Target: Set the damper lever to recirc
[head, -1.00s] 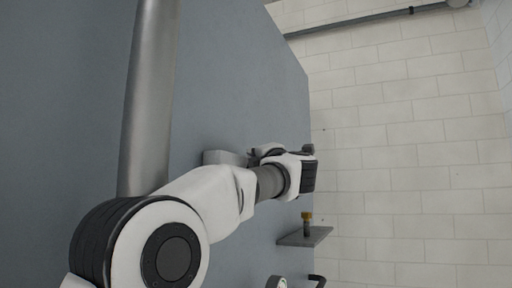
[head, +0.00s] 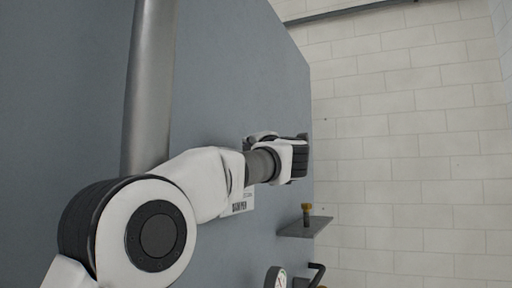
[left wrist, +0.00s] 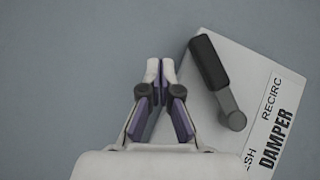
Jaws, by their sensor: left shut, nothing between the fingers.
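The damper lever (left wrist: 208,62) shows in the left wrist view as a black grip on a grey arm, with a round pivot at its lower right end. Its grip points up and left, over the corner of a white label plate (left wrist: 257,65) reading DAMPER and RECIRC, with a partly hidden word ending in SH. My left gripper (left wrist: 160,70) is shut and empty, left of the lever grip with a gap in the picture. In the head view the plate (head: 240,203) shows partly below my left arm, which hides the lever. My right gripper is not in view.
The blue-grey panel (head: 225,70) is flat around the plate. Below and right in the head view are a small shelf (head: 306,227) with a brass-topped fitting (head: 307,210), a round gauge (head: 275,279) and a black handle (head: 318,272). A white block wall (head: 410,150) stands beyond.

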